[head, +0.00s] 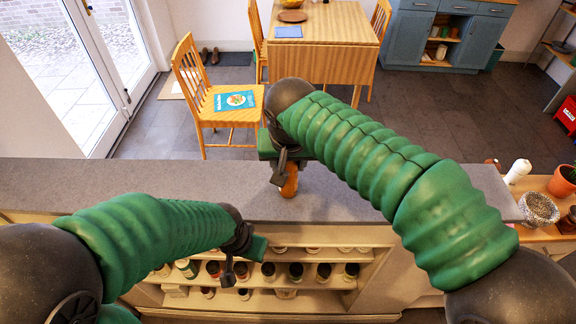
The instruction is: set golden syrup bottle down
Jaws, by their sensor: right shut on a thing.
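The golden syrup bottle (290,184) is orange-brown and looks upright over the grey counter top, towards its middle. My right gripper (283,168) is shut on it from above, and its hand and fingers hide the upper part of the bottle. I cannot tell whether the bottle's base touches the counter. My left gripper (243,264) is lower down, in front of the counter's near edge and the shelves, apart from the bottle. I see nothing held in it, but its finger gap is not clear.
The grey counter (120,182) is clear on both sides of the bottle. Shelves with several jars (295,271) sit below its near edge. At right are a white bottle (518,171), a speckled bowl (538,209) and a terracotta pot (562,182). A chair (216,99) stands beyond the counter.

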